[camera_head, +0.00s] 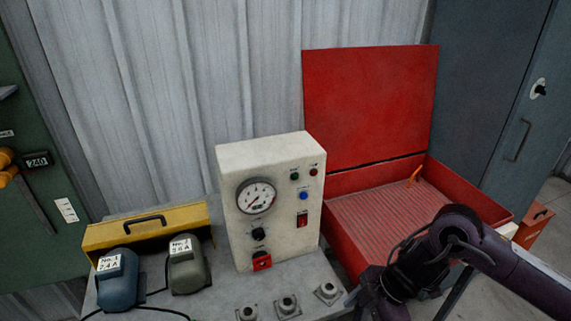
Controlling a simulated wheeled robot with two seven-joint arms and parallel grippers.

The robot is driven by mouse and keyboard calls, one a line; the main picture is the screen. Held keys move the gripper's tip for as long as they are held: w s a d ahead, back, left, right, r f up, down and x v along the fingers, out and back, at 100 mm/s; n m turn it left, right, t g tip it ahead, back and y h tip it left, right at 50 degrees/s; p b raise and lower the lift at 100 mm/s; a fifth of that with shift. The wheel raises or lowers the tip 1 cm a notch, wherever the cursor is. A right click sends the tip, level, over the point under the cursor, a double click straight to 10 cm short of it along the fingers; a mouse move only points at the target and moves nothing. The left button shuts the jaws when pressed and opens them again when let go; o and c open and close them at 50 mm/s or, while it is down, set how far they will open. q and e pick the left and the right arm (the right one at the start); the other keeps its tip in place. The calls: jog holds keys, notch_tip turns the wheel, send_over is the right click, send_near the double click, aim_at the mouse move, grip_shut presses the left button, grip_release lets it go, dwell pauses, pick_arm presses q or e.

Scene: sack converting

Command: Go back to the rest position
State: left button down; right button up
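My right arm comes in from the lower right, bent in front of the red box, and its gripper is below the picture. My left arm and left gripper are out of view. A white control box (269,198) with a round gauge (257,196), buttons and a red switch stands on the grey table (222,296). An open red box (478,196) with a ribbed floor stands to its right, its lid (369,105) raised. My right arm hides part of the box's front right.
A blue unit (117,281) and a grey-green unit (188,268) stand at the table's left, before a yellow case (147,231). Several round fittings (287,304) line the front edge. A dark green panel (38,190) is at far left and a blue-grey cabinet (483,80) at right.

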jog(key=w+a+r+m+t+y, duration=0.2)
jog(key=a+t, duration=0.2)
jog(key=a, duration=0.3)
jog(key=w+a+r+m+t+y, duration=0.15)
jog(key=a+t, duration=0.25)
jog(key=a, duration=0.4)
jog(key=s+d+f+m+g+h, duration=0.2)
jog(key=s+d+f+m+h, duration=0.15)
jog(key=s+d+m, duration=0.5)
jog(key=s+d+f+m+g+h, duration=0.35)
jog(key=d+m+h, duration=0.2)
jog(key=d, duration=0.55)
notch_tip(320, 180, down, 32)
jog(key=s, duration=0.3)
jog(key=s+d+f, duration=0.2)
jog(key=s+f, duration=0.6)
jog(key=s, duration=0.1)
jog(key=s+d+f+g, duration=0.1)
jog(key=s+f, duration=0.6)
jog(key=s, duration=0.2)
jog(key=shift+s+d+f+y, duration=0.25)
jog(key=shift+d+f+y, duration=0.1)
jog(key=shift+f, duration=0.05)
